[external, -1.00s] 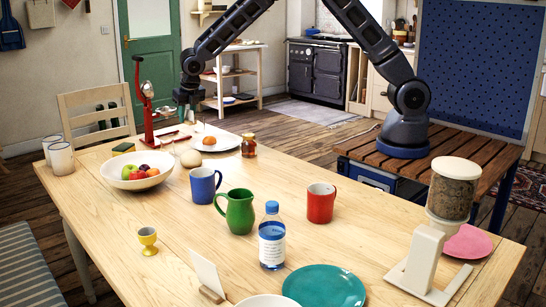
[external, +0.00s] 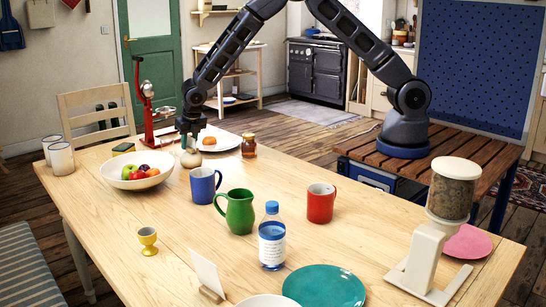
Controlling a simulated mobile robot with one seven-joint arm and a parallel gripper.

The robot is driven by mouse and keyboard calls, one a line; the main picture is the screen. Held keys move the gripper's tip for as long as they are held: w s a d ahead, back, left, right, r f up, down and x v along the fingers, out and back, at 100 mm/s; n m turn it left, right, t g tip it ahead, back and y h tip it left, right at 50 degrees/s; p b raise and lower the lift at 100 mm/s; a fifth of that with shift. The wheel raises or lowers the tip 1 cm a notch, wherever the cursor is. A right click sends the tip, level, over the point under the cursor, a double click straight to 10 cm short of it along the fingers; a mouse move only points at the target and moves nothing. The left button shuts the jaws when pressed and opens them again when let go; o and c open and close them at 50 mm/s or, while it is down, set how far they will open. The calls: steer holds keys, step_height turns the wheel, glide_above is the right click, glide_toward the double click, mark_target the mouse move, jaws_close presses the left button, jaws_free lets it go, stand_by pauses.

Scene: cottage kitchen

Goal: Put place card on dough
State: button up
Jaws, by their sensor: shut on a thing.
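The place card (external: 207,271) is a white upright card in a small wooden holder at the near edge of the table, left of the bottle. The dough (external: 191,160) is a pale round lump on the far part of the table, behind the fruit bowl. My gripper (external: 190,147) points down at the dough, far from the place card. It is shut on the dough, which still appears to be at table level. The fingertips are small and partly hidden against it.
A green jug (external: 236,212) and water bottle (external: 271,240) stand nearer.

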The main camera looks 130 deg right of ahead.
steer(key=o, duration=1)
steer(key=shift+f, duration=0.15)
steer(key=shift+c, duration=0.2)
